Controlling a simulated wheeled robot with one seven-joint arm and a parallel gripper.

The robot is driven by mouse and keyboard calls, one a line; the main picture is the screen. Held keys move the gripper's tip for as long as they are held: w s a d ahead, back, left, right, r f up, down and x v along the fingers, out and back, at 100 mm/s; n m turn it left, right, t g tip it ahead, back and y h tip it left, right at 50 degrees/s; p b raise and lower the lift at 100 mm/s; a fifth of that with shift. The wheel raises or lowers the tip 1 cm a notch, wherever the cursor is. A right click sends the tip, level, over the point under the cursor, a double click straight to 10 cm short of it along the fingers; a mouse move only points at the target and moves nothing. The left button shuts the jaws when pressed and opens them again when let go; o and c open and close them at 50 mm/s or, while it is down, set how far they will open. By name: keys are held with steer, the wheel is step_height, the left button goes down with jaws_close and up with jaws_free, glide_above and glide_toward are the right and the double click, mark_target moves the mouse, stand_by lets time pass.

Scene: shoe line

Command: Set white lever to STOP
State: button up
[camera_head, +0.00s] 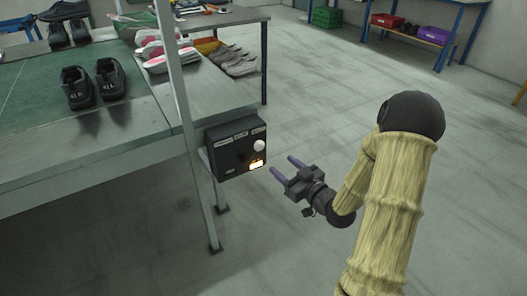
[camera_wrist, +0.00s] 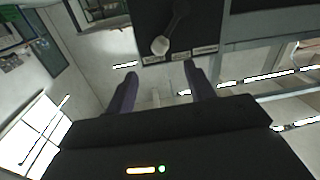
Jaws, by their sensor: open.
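A black control box (camera_head: 229,158) is mounted on the table's leg frame, with small labels along its top edge. A white lever knob (camera_head: 259,146) shows at its right side, near the rightmost label. In the wrist view the box (camera_wrist: 208,18) appears upside down, and the lever's white knob (camera_wrist: 160,45) lies close to the label at picture left. The label text is too small to read. My gripper (camera_head: 281,164) is open and empty, just right of the box and apart from it. Its fingers (camera_wrist: 160,76) point towards the box with the knob beyond them.
A green-topped table (camera_head: 40,125) carries black shoes (camera_head: 95,82). A metal post (camera_head: 176,85) rises beside the box. More shoes (camera_head: 236,62) lie behind. The floor (camera_head: 330,110) behind my gripper is clear.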

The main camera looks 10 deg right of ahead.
mark_target(262, 148)
steer(key=b+x, duration=0.2)
steer(key=x, duration=0.8)
steer(key=shift+w+a, duration=0.15)
steer(key=shift+w, duration=0.2)
jaws_close()
